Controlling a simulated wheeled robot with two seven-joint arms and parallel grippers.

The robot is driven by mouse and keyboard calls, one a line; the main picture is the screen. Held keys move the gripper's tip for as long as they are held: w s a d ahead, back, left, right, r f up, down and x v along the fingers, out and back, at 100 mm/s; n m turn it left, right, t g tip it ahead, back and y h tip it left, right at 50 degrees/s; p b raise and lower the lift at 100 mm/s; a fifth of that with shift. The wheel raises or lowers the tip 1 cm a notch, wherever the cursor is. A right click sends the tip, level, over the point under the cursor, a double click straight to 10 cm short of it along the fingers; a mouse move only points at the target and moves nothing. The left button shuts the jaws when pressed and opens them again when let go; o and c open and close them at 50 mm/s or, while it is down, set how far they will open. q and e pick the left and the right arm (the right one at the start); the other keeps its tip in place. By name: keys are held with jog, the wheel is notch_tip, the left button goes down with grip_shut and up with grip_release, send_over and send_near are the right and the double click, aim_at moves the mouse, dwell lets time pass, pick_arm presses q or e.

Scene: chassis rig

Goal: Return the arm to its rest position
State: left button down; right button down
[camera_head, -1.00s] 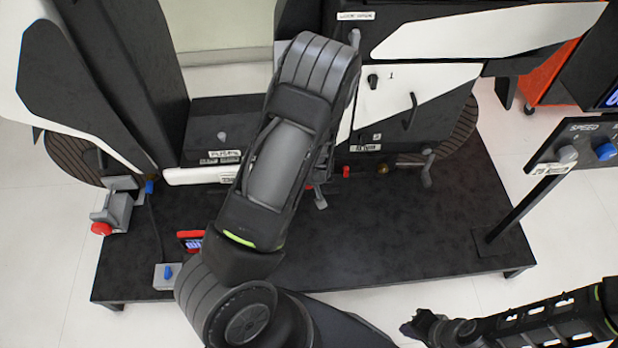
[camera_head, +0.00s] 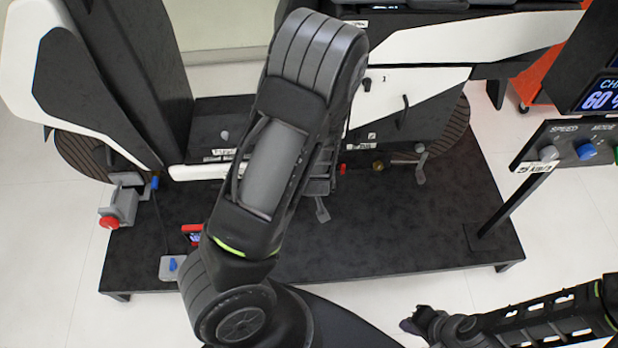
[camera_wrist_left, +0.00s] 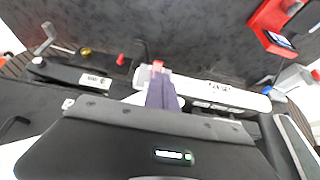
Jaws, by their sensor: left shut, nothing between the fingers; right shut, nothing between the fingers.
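My left arm (camera_head: 275,165) crosses the middle of the head view, from the bottom centre to the top, above the black platform (camera_head: 400,235). Its gripper is hidden behind the arm there. In the left wrist view the left gripper (camera_wrist_left: 160,75) shows as a narrow pair of fingers, shut and empty, in front of the white bar (camera_wrist_left: 225,95) of the rig. My right gripper (camera_head: 408,325) is at the bottom of the head view, in front of the platform's near edge. It is small and dark there, shut and empty.
A grey fixture with a red knob (camera_head: 109,222) stands at the platform's left. A red device with a screen (camera_head: 193,234) lies near the left arm. A control panel (camera_head: 575,148) on a post stands at the right.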

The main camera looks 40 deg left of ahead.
pick_arm(q)
jog(key=shift+s+d+r, duration=0.1)
jog(key=shift+s, duration=0.05)
dwell(0.5)
jog(key=s+d+m+g+h+p, duration=0.1)
jog(key=s+d+m+h+p, duration=0.2)
jog(key=s+d, duration=0.4)
jog(key=s+d+m+g+h+p, duration=0.2)
jog(key=s+d+h+p, duration=0.3)
jog(key=d, duration=1.2)
jog(key=shift+s+d+m+g, duration=0.35)
jog(key=shift+s+m, duration=0.25)
jog(key=shift+s, duration=0.5)
jog(key=shift+a+r, duration=0.1)
